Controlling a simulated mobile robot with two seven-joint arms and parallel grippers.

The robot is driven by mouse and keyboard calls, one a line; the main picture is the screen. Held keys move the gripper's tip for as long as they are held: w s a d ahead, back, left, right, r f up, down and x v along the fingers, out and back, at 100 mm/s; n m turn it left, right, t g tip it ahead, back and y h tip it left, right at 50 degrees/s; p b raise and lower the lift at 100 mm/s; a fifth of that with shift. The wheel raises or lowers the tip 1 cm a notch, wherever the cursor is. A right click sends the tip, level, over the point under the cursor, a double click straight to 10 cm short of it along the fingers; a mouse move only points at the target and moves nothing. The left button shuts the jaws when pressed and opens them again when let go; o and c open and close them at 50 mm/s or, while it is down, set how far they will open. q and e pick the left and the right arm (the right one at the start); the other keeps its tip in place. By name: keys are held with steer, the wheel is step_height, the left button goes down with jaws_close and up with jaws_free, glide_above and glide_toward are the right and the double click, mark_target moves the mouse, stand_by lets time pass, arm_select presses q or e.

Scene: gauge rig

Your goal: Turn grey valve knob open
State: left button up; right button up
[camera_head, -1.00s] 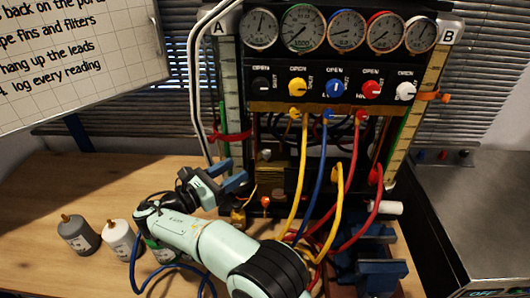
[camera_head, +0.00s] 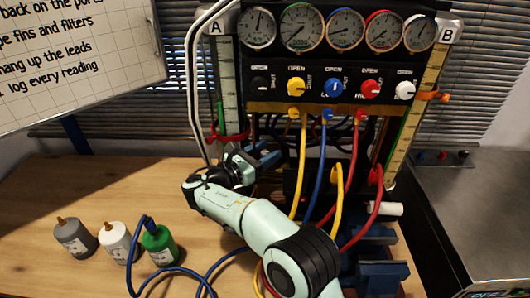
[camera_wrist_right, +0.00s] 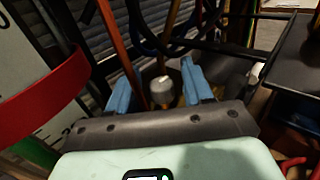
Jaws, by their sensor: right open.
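A grey knob (camera_wrist_right: 162,88) with a pale mark on top, on a brass-coloured stem, shows in the right wrist view. It stands between the two blue fingers of my right gripper (camera_wrist_right: 159,85), with gaps on both sides. The gripper is open and looks apart from the knob. In the head view my right gripper (camera_head: 258,155) is at the lower left of the gauge rig, below the panel, and its own hand hides the knob. My left gripper is not in view.
The panel (camera_head: 332,88) carries several coloured knobs under gauges. Yellow, blue and red hoses (camera_head: 303,165) hang just right of my gripper. A red clamp (camera_wrist_right: 45,100) and strip lie left. Green, white and grey bottles (camera_head: 158,244) stand on the bench (camera_head: 60,185).

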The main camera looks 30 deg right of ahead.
steer(key=c, duration=0.9)
steer(key=shift+n+t, duration=0.4)
steer(key=n+t+y, duration=0.1)
steer(key=t, duration=0.1)
steer(key=n+t+y, duration=0.1)
steer(key=n+t, duration=0.1)
steer(key=t, duration=0.1)
steer(key=shift+s+y+p, duration=0.1)
steer(key=shift+y+p, duration=0.2)
steer(key=shift+f+n+t+y+b, duration=0.1)
steer(key=shift+n+t+y+b, duration=0.55)
steer(key=shift+n+t+y, duration=1.05)
steer(key=o, duration=0.9)
